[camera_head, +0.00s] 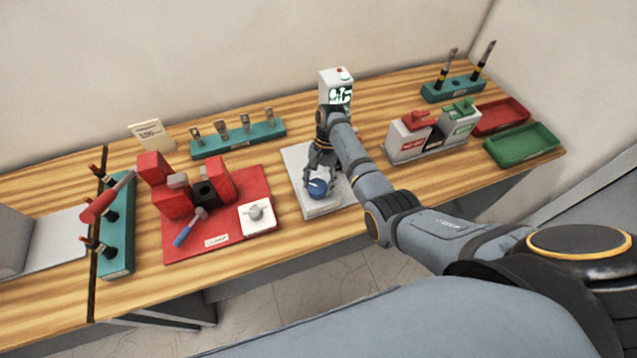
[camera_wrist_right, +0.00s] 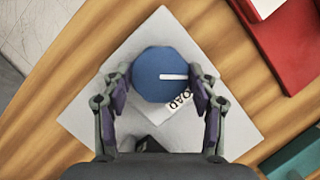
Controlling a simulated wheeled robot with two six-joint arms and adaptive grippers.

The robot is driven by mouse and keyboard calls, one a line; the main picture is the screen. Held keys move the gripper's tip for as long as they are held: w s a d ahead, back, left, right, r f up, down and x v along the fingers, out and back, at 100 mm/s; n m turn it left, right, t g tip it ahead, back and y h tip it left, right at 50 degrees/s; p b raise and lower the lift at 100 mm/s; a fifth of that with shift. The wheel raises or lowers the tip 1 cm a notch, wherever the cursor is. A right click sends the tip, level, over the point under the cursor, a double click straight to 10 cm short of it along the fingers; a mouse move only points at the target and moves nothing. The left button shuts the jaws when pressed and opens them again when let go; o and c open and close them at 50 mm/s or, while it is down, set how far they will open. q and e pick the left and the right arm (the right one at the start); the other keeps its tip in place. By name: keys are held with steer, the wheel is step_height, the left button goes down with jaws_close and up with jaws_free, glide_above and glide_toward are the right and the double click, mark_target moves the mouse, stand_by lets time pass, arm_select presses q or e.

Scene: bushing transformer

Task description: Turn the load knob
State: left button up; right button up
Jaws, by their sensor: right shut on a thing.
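The load knob (camera_head: 317,188) is a round blue knob on a light grey plate (camera_head: 323,207) in the middle of the bench. In the right wrist view the knob (camera_wrist_right: 166,75) has a white pointer line aimed at the picture's right. The letters of a "LOAD" label show beside it, partly covered by a finger. My right gripper (camera_head: 318,176) reaches down over the plate. In the wrist view its fingers (camera_wrist_right: 162,88) are shut on the knob, one on each side. My left gripper is not in view.
A white meter box (camera_head: 338,88) stands behind the plate. A red fixture (camera_head: 215,240) with a white dial (camera_head: 256,213) lies to the left. Grey boxes with red and green switches (camera_head: 430,135) and red and green trays (camera_head: 521,146) stand to the right.

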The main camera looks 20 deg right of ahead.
steer(key=n+h, duration=0.1)
steer(key=n, duration=0.1)
steer(key=n+h, duration=0.1)
steer(key=n, duration=0.2)
steer(key=shift+w+a+n+g, duration=0.15)
steer(key=shift+n+g, duration=0.15)
steer(key=shift+g, duration=0.1)
stand_by(0.4)
steer(key=o, duration=1.2)
steer(key=shift+c, duration=0.2)
steer(key=a+v, duration=0.1)
steer(key=v, duration=1.1)
steer(key=shift+w+d, duration=0.15)
steer(key=shift+d, duration=0.3)
steer(key=shift+f, duration=0.1)
